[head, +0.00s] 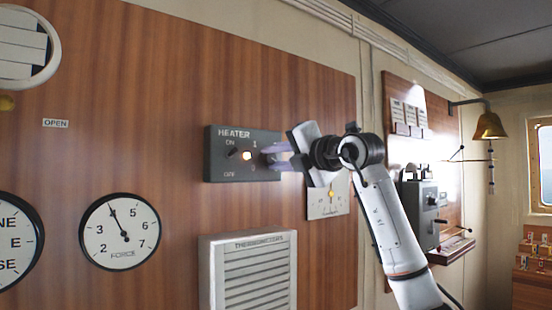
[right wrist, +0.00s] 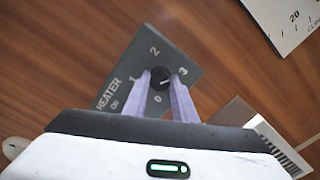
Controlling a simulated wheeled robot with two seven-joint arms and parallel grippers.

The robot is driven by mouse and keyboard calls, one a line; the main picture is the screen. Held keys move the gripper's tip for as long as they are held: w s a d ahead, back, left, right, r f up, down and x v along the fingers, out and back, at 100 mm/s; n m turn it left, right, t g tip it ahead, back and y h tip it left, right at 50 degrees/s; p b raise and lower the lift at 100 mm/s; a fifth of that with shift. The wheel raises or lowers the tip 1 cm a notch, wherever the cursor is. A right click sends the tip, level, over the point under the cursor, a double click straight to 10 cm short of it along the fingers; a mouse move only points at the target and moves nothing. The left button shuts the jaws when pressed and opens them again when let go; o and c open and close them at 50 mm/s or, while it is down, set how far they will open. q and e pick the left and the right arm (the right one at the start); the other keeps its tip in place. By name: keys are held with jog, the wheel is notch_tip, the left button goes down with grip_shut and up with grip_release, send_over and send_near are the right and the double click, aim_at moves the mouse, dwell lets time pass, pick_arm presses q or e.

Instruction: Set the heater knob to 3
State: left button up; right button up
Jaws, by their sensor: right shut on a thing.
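The dark grey heater panel (head: 219,166) is on the wood wall in the head view, with an ON/OFF switch and a lit orange lamp at its left. My right gripper (head: 275,156) reaches its right part from the right and hides most of the dial there. In the right wrist view the black round heater knob (right wrist: 160,77) sits between the two pale fingers of my right gripper (right wrist: 173,92), which are shut on it. The numbers 0, 1, 2 and 3 surround the knob. A small pale mark on it appears to lie toward the 3. My left gripper is not in view.
A white thermometer plate (head: 328,203) hangs just right of and below the panel, behind my right arm. A white louvred box (head: 250,272) juts out below. A force gauge (head: 119,231) is at the left.

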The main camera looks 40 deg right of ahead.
jog(key=shift+s+d+r, duration=0.1)
jog(key=shift+r, duration=0.2)
jog(key=o, duration=0.8)
jog(key=shift+o, duration=1.2)
jog(key=shift+w+f, duration=0.2)
jog(key=s+a+b, duration=0.1)
jog(key=s+b, duration=0.2)
jog(key=s, duration=0.7)
jog(key=shift+s, duration=0.2)
jog(key=shift+a, duration=0.1)
